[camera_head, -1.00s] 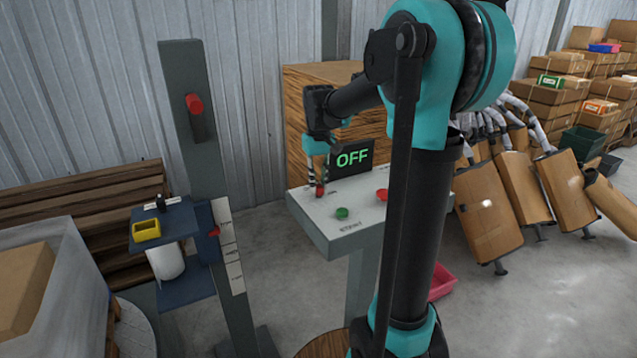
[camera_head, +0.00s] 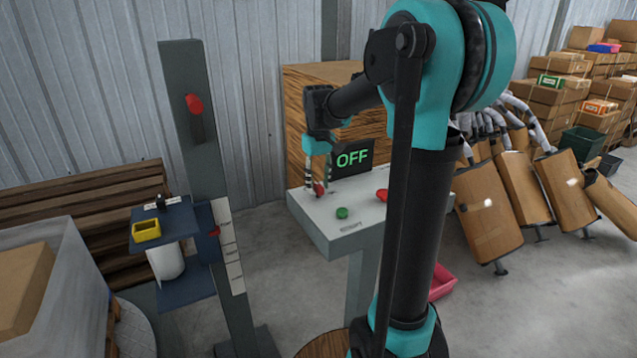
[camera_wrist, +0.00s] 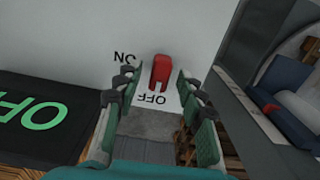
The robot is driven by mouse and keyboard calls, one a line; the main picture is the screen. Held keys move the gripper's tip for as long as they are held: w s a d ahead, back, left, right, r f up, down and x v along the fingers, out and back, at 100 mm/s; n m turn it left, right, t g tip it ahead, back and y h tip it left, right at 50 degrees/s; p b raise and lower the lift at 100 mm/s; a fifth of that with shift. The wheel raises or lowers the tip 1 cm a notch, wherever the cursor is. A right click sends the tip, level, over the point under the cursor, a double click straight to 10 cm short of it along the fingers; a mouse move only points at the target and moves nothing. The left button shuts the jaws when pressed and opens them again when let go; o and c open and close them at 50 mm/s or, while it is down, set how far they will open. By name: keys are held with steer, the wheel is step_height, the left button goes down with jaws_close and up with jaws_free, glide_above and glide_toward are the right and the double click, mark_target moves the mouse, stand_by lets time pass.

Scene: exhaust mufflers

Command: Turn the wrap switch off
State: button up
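The wrap switch is a small red lever (camera_wrist: 160,70) on the light panel top, between the printed words ON and OFF in the wrist view. In the head view the red switch (camera_head: 319,190) sits at the panel's left end, right below my gripper (camera_head: 317,186). My gripper also shows in the wrist view (camera_wrist: 152,88), its two fingers apart on either side of the switch with nothing clamped between them. Whether a fingertip touches the lever I cannot tell. The display (camera_head: 352,158) behind the panel reads OFF in green.
A green button (camera_head: 342,213) and a red button (camera_head: 382,195) sit on the same panel (camera_head: 325,228). A grey post (camera_head: 200,150) with a red knob and a blue shelf stands to the left. Cardboard boxes and mufflers stand at right.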

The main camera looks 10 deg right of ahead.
mark_target(318, 185)
step_height(318, 185, up, 12)
stand_by(0.7)
